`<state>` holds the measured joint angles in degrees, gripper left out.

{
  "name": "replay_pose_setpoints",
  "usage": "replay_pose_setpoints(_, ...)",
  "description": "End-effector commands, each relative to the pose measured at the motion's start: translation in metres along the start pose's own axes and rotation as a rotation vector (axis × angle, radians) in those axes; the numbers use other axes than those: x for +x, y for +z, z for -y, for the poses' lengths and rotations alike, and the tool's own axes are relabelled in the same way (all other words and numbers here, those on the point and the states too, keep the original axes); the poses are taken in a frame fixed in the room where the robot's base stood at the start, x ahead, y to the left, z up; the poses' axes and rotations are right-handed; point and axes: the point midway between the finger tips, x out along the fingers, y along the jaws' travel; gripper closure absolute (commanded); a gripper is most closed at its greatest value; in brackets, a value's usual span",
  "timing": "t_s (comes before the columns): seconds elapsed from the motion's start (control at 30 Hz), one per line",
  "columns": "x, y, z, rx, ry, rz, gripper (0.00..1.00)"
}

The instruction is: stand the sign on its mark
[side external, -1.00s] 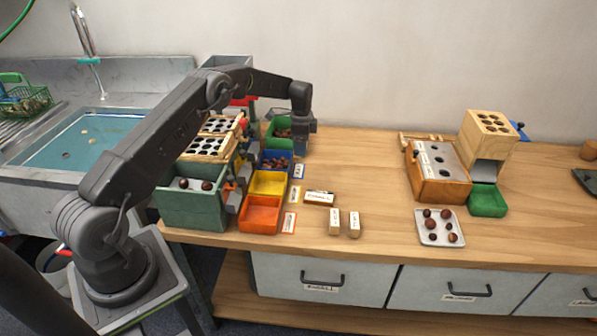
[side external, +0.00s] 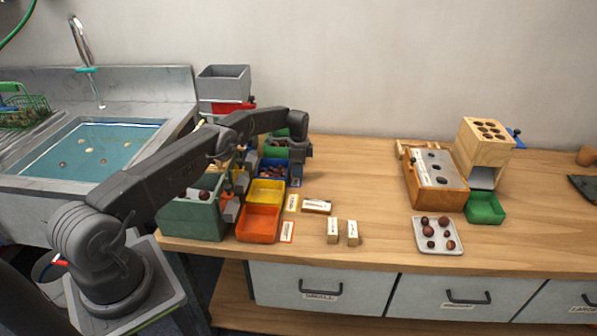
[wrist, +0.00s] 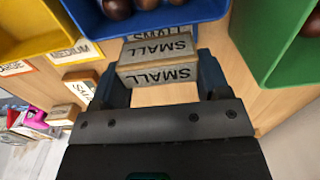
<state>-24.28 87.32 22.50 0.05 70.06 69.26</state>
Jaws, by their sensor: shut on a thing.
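My gripper (wrist: 160,78) is shut on a small wooden block sign (wrist: 158,74) lettered SMALL, with a finger at each end. In the wrist view the sign is right by the mark (wrist: 160,29), a pale card partly hidden behind it, in front of the blue bin (wrist: 150,15). I cannot tell whether the sign touches the table or card. In the side view my gripper (side external: 297,170) is low at the right of the blue bin (side external: 272,170), and the sign is hard to make out.
Near the gripper are the green bin (wrist: 285,35), the yellow bin (side external: 266,193) and the orange bin (side external: 258,224). A lying sign (side external: 316,206) and two upright blocks (side external: 333,231) (side external: 352,233) are in front.

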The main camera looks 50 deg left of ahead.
Motion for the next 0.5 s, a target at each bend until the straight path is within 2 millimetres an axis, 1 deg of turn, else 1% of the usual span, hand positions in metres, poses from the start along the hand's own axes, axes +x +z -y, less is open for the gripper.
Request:
replay_pose_setpoints(0.03,0.007,0.0,0.0,0.0,0.001,0.0,0.53)
replay_pose_setpoints(0.1,0.014,0.0,0.0,0.0,0.001,0.0,0.53)
replay_pose_setpoints(0.2,0.02,0.0,0.0,0.0,-0.001,0.0,0.53)
replay_pose_setpoints(0.47,0.021,0.0,0.0,0.0,-0.001,0.0,0.53)
replay_pose_setpoints(0.5,0.021,0.0,0.0,0.0,0.0,0.0,0.28)
